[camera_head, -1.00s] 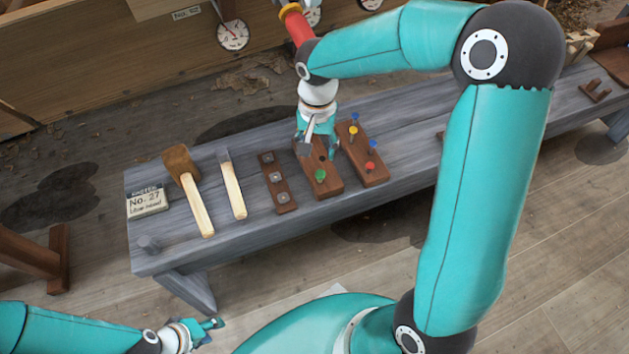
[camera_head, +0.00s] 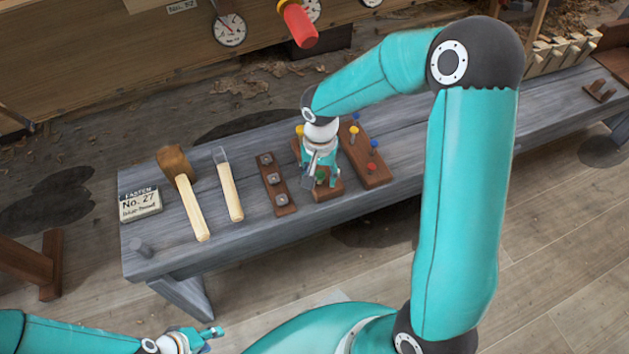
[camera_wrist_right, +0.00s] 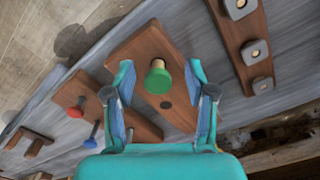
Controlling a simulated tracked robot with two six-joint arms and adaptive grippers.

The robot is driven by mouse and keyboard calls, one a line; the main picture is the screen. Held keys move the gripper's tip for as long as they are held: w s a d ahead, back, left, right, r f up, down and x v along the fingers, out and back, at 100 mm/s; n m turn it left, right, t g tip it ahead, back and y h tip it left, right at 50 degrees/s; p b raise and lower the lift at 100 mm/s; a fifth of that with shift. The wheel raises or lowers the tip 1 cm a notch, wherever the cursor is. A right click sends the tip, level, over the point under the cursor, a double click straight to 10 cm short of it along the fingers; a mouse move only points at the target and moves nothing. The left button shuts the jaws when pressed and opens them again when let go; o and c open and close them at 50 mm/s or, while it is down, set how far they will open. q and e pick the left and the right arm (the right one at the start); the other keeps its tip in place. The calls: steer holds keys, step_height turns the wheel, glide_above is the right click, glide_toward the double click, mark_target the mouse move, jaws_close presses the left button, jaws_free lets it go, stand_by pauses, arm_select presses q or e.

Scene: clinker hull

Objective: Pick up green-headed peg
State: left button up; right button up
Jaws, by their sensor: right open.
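The green-headed peg (camera_wrist_right: 158,78) stands in a brown wooden block (camera_wrist_right: 146,46), its pale shaft showing below the head in the right wrist view. My right gripper (camera_wrist_right: 160,74) is open, with one finger on each side of the green head and a gap to each. In the head view the right gripper (camera_head: 321,180) is over the block and hides most of the peg. The block's near end (camera_head: 328,191) shows beneath it. My left gripper (camera_head: 208,338) is low at the left, away from the bench; its opening is too small to judge.
A block with blue, yellow and red pegs (camera_head: 364,163) is close on the right. A strip with square metal pieces (camera_head: 278,184) is on the left. A chisel (camera_head: 230,190), mallet (camera_head: 187,190) and No. 27 sign (camera_head: 140,204) lie further left on the grey bench (camera_head: 420,150).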

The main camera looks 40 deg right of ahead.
steer(key=c, duration=0.8)
steer(key=shift+c, duration=0.2)
